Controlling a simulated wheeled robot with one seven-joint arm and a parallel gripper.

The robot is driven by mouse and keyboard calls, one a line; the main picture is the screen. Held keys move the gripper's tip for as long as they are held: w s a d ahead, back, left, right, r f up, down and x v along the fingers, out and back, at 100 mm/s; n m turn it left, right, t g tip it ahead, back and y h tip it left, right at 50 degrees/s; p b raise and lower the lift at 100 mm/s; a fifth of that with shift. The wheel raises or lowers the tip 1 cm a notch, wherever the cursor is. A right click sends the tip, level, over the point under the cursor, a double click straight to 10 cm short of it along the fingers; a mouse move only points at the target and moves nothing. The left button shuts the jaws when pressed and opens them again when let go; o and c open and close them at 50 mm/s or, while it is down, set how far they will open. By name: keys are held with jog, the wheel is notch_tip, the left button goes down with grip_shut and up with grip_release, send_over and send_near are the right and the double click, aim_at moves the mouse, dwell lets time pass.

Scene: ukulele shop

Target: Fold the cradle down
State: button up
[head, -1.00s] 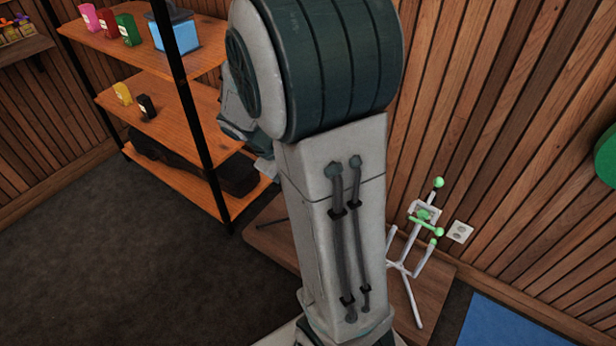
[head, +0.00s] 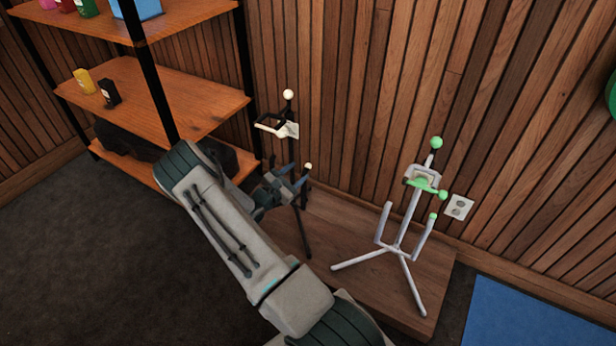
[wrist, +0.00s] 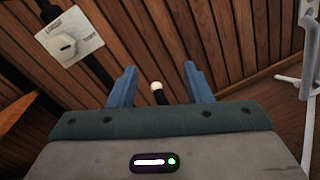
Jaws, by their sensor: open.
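A black stand (head: 292,150) with cream knobs stands on a low wooden platform behind my gripper. Its dark upper frame (head: 265,126) sticks out to the left near the top, and its lower part is largely hidden by my arm. My gripper (head: 297,176) is open and empty at the lower part of this stand. In the wrist view a cream-tipped black prong (wrist: 157,92) shows between the blue fingers (wrist: 158,72); I cannot tell whether they touch it. A white stand (head: 405,225) with green knobs stands upright to the right, its two lower prongs pointing up.
The wooden platform (head: 345,255) runs along the panelled wall. A wall socket (head: 459,207) and a blue mat (head: 520,318) are at the right. Dark floor (head: 70,260) is free at the left.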

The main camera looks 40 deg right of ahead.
aim_at(305, 171)
notch_tip(305, 171, down, 10)
jog(key=w+n+t+y+b, duration=0.1)
jog(key=w+n+t+b, duration=0.1)
jog(key=n+t, duration=0.25)
jog(key=shift+n, duration=0.25)
jog(key=b+x, duration=0.4)
jog(key=x, duration=0.9)
jog(key=shift+w+d+f, duration=0.1)
jog(key=shift+w+d, duration=0.1)
jog(key=shift+d, duration=0.1)
jog(key=shift+a, duration=0.1)
grip_shut()
